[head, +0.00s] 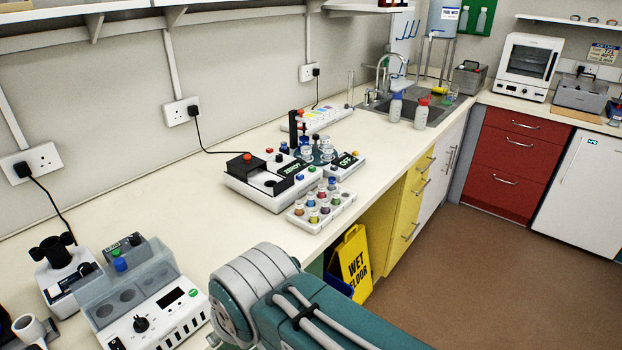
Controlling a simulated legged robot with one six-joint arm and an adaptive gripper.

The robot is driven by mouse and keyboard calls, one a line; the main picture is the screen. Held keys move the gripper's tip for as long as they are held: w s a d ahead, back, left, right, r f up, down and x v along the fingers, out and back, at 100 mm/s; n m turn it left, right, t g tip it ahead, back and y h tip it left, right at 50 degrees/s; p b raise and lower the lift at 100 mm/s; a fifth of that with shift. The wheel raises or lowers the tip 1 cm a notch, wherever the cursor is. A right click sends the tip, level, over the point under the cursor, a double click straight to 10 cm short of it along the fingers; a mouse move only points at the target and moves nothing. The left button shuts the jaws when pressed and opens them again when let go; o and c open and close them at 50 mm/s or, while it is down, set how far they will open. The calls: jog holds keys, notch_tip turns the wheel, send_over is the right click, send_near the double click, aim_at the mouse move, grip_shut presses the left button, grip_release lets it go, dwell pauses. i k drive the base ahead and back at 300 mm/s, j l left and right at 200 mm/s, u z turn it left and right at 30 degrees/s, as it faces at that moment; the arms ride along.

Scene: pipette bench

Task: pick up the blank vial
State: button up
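A white vial rack (316,229) stands near the front edge of the bench, in the middle of the head view. It holds several small vials with coloured caps, among them a blue-capped vial (332,183) at its back. Labels are too small to read, so I cannot tell which vial is the blank one. A few clear-topped items stand on the instrument behind the rack, too small to make out. My gripper is not in view; only a teal and grey part of my arm shows at the bottom centre.
A white instrument with a "ZERO?" display (290,171) sits directly behind the rack, beside a smaller unit reading "OFF" (346,161). A heater block (150,300) stands at the lower left. The bench (150,200) between them is clear. A yellow wet-floor sign (354,262) stands below the bench edge.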

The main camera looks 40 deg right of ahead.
aim_at(332, 179)
jog(key=z, duration=1.5)
